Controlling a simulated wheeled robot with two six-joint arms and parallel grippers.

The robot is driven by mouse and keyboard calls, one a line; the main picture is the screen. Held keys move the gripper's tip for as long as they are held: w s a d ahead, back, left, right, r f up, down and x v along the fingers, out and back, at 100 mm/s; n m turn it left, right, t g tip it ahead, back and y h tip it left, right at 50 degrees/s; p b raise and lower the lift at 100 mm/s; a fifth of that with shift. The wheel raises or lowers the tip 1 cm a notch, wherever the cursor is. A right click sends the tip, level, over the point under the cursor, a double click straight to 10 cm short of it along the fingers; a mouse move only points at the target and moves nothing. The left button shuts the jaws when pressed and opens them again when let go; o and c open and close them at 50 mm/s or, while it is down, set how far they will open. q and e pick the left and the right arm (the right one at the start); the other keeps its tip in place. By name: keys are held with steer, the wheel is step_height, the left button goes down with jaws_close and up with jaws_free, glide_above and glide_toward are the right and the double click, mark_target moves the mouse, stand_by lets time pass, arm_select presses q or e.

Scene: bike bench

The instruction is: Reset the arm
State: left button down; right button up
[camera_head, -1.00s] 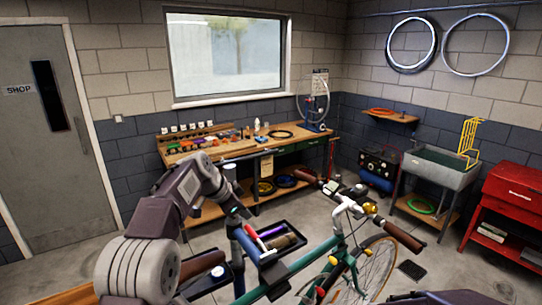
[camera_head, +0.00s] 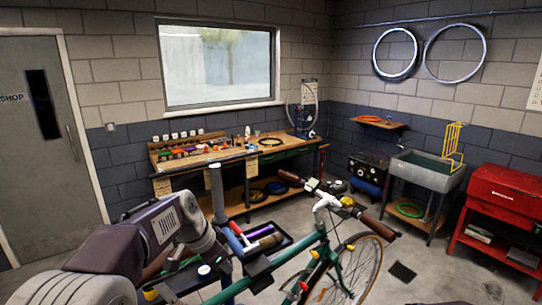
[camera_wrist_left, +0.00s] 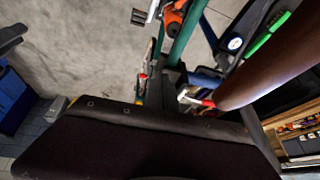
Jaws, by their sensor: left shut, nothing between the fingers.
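My left arm reaches in from the lower left of the head view, folded low beside the bike stand. Its left gripper (camera_head: 212,250) is at the end of the pale wrist, close to the tool tray, and its fingers are largely hidden there. It is shut with nothing held. In the left wrist view, a dark body fills the bottom and the fingertips cannot be made out. My right gripper is not in view.
A green bicycle (camera_head: 322,252) is clamped beside a tool tray (camera_head: 283,241) with red, blue and brown-handled tools. The workbench (camera_head: 236,152) stands behind under the window. A sink (camera_head: 428,172) and red cabinet (camera_head: 507,195) are at right.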

arm_select(q)
steer(key=s+a+f+n+g+y, duration=0.1)
steer(key=s+a+f+n, duration=0.1)
steer(key=s+f, duration=0.3)
steer(key=s+a+f+n+g+y, duration=0.1)
steer(key=s+f+n, duration=0.3)
steer(key=s, duration=0.5)
steer(key=s+a+f+n+b, duration=0.1)
steer(key=s+a+f+n, duration=0.2)
steer(key=s+f, duration=0.4)
steer(key=shift+f+n+g+y, duration=0.4)
steer(key=shift+f+n, duration=0.2)
steer(key=shift+f, duration=0.15)
